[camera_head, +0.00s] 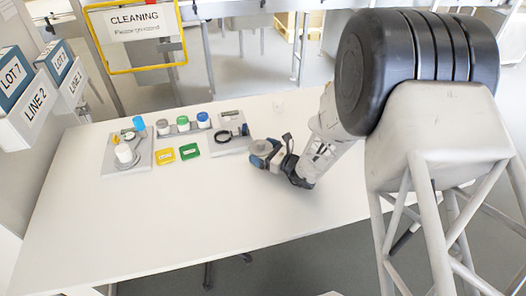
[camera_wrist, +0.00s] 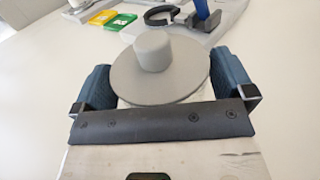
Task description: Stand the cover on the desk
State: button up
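The cover (camera_wrist: 160,75) is a grey disc with a round knob on top. In the wrist view it sits between the two blue fingers of my gripper (camera_wrist: 160,92), which touch or nearly touch its sides. The knob points up and away from the wrist. In the head view, my gripper (camera_head: 268,154) holds the cover (camera_head: 262,147) low over the desk (camera_head: 200,210), right of the stations. I cannot tell whether the cover touches the desk; its underside is hidden.
A grey station with a black ring (camera_head: 226,136) stands just left of my gripper. Further left are green (camera_head: 189,152) and yellow (camera_head: 164,156) trays, several capped jars and a station with a white container (camera_head: 124,153). The front of the desk is clear.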

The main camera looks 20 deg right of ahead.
jog(key=shift+r, duration=0.1)
jog(key=shift+s+d, duration=0.5)
jog(key=shift+s, duration=0.05)
jog(key=shift+v, duration=5.3)
jog(key=s+a+r+n+g, duration=0.4)
jog(key=a+r+n+g, duration=0.25)
jog(key=r, duration=0.25)
jog(key=s+a+r+n+g, duration=0.5)
jog(key=a+r+n, duration=0.1)
jog(key=r+n, duration=0.2)
jog(key=s+d+r+n+h, duration=0.3)
jog(key=s+r+n+h, duration=0.9)
jog(key=s+r+n, duration=0.1)
jog(key=s+r, duration=0.1)
jog(key=s, duration=0.1)
jog(key=shift+s+d+r, duration=0.2)
jog(key=shift+s+r, duration=0.15)
jog(key=shift+r, duration=0.05)
